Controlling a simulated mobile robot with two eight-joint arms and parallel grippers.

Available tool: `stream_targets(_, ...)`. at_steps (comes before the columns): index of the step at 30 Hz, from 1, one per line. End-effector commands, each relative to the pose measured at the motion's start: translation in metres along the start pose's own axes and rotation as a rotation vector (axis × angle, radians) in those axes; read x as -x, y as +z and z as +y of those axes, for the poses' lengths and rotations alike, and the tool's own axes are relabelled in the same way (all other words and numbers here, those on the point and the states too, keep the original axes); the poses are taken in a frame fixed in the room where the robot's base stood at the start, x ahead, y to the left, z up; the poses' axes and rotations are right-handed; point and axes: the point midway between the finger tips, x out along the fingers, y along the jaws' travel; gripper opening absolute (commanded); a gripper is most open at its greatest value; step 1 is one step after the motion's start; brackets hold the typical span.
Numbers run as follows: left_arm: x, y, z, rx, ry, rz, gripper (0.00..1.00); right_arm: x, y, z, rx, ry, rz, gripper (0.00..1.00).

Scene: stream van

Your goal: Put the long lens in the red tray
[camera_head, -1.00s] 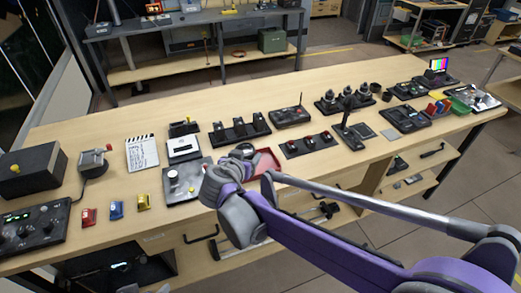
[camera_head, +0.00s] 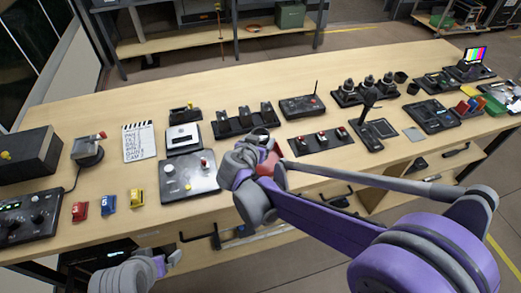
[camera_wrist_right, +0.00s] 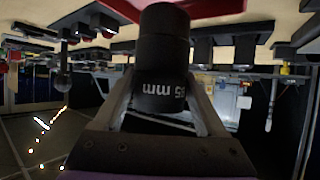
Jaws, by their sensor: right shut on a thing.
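My right gripper (camera_head: 257,146) is over the front middle of the bench, beside the red tray. In the right wrist view its two fingers are shut on a black cylindrical lens (camera_wrist_right: 163,65) with white "mm" lettering, upside down in that picture. In the head view the gripper and wrist hide most of the lens. The red tray (camera_head: 269,160) shows only in part behind my right gripper. A red edge (camera_wrist_right: 70,13) also shows at the top of the wrist view, close to the lens. My left gripper (camera_head: 168,262) is low at the bottom left, in front of the bench; its finger gap is unclear.
A grey panel (camera_head: 190,178) lies left of my right gripper. A black switch box (camera_head: 322,140) is to its right, and a black three-slot rack (camera_head: 243,120) stands behind. Small red, blue and yellow blocks (camera_head: 108,202) sit at front left. Bare wood shows at front centre-left.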

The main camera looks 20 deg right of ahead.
Motion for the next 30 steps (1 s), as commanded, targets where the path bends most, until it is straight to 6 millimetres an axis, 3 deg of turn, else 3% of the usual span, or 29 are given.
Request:
stream_targets(10,-0.005,0.006,0.0,0.0,0.0,-0.005,1.0,-0.018,0.033,0.0,0.001,0.0,0.001,0.0)
stream_targets(22,-0.007,0.008,0.0,0.0,0.0,-0.007,1.0,-0.021,0.038,0.0,0.001,0.0,0.001,0.0)
stream_targets(23,-0.007,0.008,0.0,0.0,0.0,-0.007,1.0,-0.021,0.038,0.0,0.0,0.0,0.001,0.77)
stream_targets(27,-0.007,0.007,0.0,0.0,0.0,-0.007,1.0,-0.021,0.037,0.0,0.0,0.0,0.001,1.0)
stream_targets(30,-0.007,0.007,0.0,0.0,0.0,-0.007,1.0,-0.021,0.037,0.0,0.0,0.0,0.001,1.0)
